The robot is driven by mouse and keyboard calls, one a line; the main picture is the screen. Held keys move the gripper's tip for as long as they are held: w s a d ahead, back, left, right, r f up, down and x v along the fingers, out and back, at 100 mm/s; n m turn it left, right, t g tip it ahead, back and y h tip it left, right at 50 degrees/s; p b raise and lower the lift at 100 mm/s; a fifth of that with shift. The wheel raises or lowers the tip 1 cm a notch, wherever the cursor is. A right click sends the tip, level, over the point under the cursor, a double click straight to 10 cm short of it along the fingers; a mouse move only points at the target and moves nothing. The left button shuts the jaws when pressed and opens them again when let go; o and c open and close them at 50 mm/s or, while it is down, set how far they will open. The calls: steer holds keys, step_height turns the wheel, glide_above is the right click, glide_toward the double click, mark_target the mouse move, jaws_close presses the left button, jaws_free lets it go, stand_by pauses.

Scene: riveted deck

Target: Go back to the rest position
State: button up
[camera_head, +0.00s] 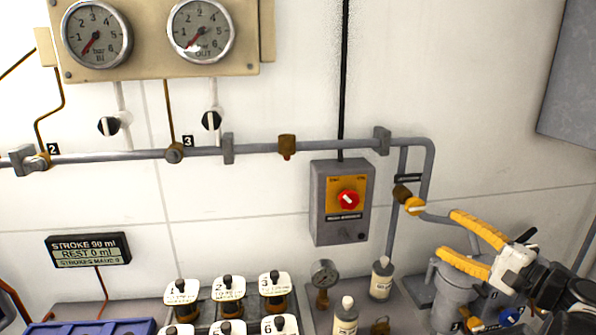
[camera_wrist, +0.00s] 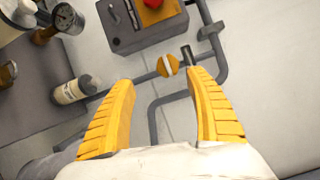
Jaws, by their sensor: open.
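My gripper (camera_head: 464,240) has yellow ribbed fingers and is at the right of the head view. Its fingers are apart with nothing between them, and they point left toward the pipe and wall. In the wrist view my gripper (camera_wrist: 162,110) also shows open and empty. Past the fingertips is a round yellow valve knob (camera_wrist: 170,66) with a pale bar; it also shows in the head view (camera_head: 415,206), left of the fingers. In the head view the gripper appears over a grey cylindrical housing (camera_head: 452,290) and hides part of it.
A grey switch box (camera_head: 325,205) with a red knob (camera_head: 347,199) is on the wall. Grey pipes (camera_head: 270,148) run along it. White bottles (camera_head: 381,278) and a small gauge (camera_head: 324,273) stand below. Several numbered sample jars (camera_head: 228,290) and a blue crate (camera_head: 120,328) are at the lower left.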

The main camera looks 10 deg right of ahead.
steer(key=s+a+f+n+g+h, duration=0.1)
steer(key=s+a+f+n+g, duration=0.2)
steer(key=a, duration=0.6)
steer(key=s+a+f+n+g+h, duration=0.1)
steer(key=a+f+n+g, duration=0.25)
steer(key=a, duration=0.65)
steer(key=s+a+f+n+g+h, duration=0.1)
steer(key=s+n+h, duration=0.1)
steer(key=s+n, duration=0.2)
steer(key=s+a+f+n+g+h, duration=0.1)
steer(key=s+f+n+g+h, duration=0.1)
steer(key=s, duration=0.7)
steer(key=shift+a+f+n+h, duration=0.2)
steer(key=shift+a+n+h, duration=0.15)
steer(key=shift+n+h, duration=0.7)
steer(key=shift+y, duration=0.25)
